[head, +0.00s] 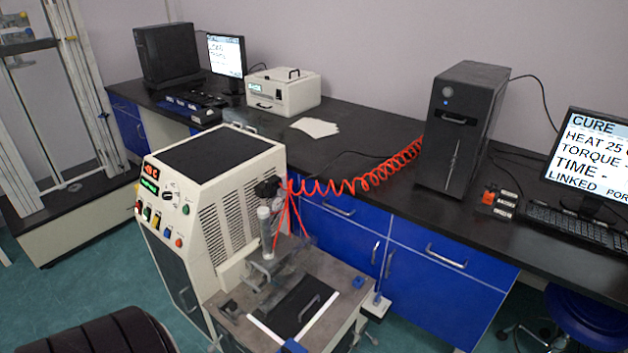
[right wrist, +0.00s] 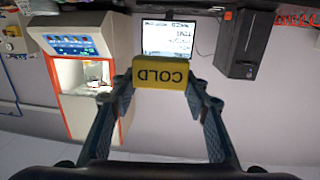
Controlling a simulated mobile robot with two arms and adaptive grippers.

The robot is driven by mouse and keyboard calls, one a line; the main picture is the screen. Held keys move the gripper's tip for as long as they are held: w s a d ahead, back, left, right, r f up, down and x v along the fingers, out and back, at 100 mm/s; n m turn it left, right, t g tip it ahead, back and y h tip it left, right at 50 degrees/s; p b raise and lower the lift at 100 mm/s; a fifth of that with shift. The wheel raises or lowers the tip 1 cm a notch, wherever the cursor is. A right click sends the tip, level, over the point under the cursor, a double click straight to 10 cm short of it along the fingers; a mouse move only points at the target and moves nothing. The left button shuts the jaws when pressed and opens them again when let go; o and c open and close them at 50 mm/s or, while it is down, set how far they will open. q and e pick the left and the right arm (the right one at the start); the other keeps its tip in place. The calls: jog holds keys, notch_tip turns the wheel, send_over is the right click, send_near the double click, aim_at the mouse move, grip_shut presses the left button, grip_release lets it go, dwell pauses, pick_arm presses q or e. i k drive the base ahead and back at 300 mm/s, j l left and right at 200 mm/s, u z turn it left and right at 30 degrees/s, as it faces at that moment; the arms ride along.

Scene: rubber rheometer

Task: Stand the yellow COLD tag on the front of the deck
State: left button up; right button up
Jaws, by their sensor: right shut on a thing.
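The yellow COLD tag (right wrist: 161,73) is a small block with dark letters that appear upside down in the right wrist view. My right gripper (right wrist: 161,88) is shut on it, with one finger at each end of the tag. No surface touches the tag in this view. The deck (head: 335,268) is the grey-brown top in front of the cream rheometer (head: 225,190) in the head view. A black plate with a handle (head: 309,308) and white strips lie on it. Neither gripper nor the tag shows in the head view.
A red coiled hose (head: 370,178) runs from the rheometer toward a black tower (head: 463,125) on the bench. An orange-and-white machine (right wrist: 80,70) stands behind the tag in the wrist view.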

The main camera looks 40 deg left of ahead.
aim_at(332, 313)
jog(key=i+l+u, duration=0.1)
jog(key=u, duration=0.3)
jog(key=l+u, duration=0.2)
jog(key=u, duration=0.25)
jog(key=i+l+u, duration=0.1)
jog(key=u, duration=0.3)
jog(key=l+u, duration=0.3)
jog(key=u, duration=0.15)
